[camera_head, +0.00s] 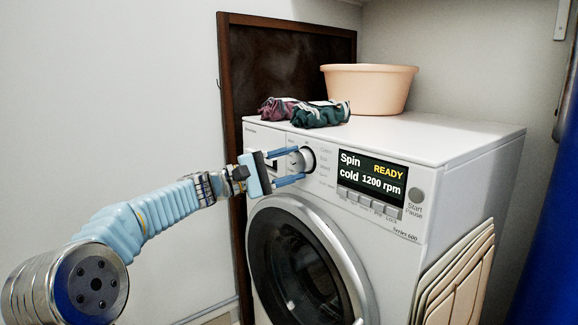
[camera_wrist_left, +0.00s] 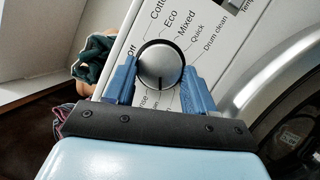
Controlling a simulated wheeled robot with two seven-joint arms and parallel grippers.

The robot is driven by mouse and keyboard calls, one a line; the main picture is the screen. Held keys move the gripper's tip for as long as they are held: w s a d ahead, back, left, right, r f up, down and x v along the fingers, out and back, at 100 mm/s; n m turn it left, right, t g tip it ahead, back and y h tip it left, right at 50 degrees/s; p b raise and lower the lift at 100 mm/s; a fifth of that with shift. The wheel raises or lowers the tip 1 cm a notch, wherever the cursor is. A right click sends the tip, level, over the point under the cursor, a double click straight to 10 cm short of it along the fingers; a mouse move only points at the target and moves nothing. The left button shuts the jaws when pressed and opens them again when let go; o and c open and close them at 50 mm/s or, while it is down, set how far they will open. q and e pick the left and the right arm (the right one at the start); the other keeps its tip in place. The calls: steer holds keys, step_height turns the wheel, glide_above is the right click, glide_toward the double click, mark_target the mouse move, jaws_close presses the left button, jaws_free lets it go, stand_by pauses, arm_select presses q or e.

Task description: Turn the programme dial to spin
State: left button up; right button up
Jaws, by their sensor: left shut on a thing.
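The programme dial (camera_head: 307,160) is a round silver knob on the washing machine's (camera_head: 480,145) front panel. My left gripper (camera_head: 300,163) is shut on it, one blue finger on each side. In the left wrist view the dial (camera_wrist_left: 160,66) sits between the fingers, its dark pointer line toward the bottom of the picture, near partly covered labels. Off, Cotton, Eco, Mixed, Quick and Drum clean can be read around it. The display (camera_head: 371,180) reads Spin, cold, 1200 rpm, READY. My right gripper is not in view.
A peach basin (camera_head: 368,90) and folded dark cloths (camera_head: 318,114) sit on the machine top. The round door (camera_head: 300,262) is below the dial. Option buttons and a Start/Pause button (camera_head: 416,195) are right of it. Folded panels (camera_head: 455,275) lean against the machine's right side.

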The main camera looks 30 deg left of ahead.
arm_select(q)
steer(key=o, duration=1)
steer(key=shift+o, duration=0.2)
steer(key=v, duration=1.4)
steer(key=shift+p, duration=0.3)
